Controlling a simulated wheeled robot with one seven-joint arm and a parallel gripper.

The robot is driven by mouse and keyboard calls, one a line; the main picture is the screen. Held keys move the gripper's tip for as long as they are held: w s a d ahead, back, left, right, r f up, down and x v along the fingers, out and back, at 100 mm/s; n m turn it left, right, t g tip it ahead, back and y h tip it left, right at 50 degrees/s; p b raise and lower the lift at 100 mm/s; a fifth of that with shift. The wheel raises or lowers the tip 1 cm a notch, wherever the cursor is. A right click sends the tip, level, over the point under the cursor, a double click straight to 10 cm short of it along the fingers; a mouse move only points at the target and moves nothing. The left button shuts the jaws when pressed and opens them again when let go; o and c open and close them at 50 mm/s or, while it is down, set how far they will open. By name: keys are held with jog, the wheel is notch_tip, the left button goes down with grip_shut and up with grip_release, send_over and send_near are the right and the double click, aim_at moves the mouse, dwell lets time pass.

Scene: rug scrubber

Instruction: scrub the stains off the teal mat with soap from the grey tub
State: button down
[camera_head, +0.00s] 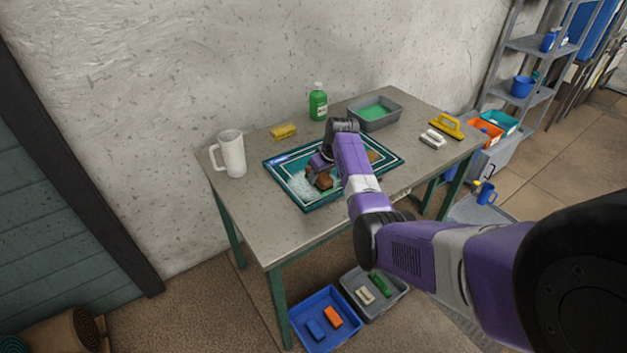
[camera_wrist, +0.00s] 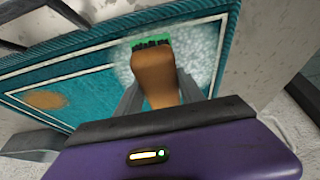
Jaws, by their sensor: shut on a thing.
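The teal mat (camera_head: 279,169) lies flat on the table and also fills much of the wrist view (camera_wrist: 85,60). White suds (camera_head: 297,186) cover its left part, and they show around the brush in the wrist view (camera_wrist: 198,58). A brown stain (camera_wrist: 45,101) sits apart from the suds. My gripper (camera_head: 321,172) is shut on a wooden brush (camera_head: 321,182) over the sudsy part. In the wrist view the brush (camera_wrist: 155,72) has dark bristles with green at the end; I cannot tell whether they touch the mat. The grey tub (camera_head: 381,124) holds green soap behind the mat.
A white jug (camera_head: 232,155), a yellow sponge (camera_head: 284,131) and a green bottle (camera_head: 318,103) stand left of and behind the mat. Blue (camera_head: 317,343) and grey bins are on the floor.

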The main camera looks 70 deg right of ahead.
jog(key=shift+s+d+f, duration=0.45)
jog(key=shift+s, duration=0.25)
notch_tip(320, 180, up, 3)
jog(key=shift+w+r+p, duration=0.1)
jog(key=shift+p, duration=1.15)
jog(key=shift+w+d+r, duration=0.1)
jog(key=shift+w+r, duration=0.05)
jog(key=shift+r, duration=0.8)
jog(key=shift+w, duration=0.1)
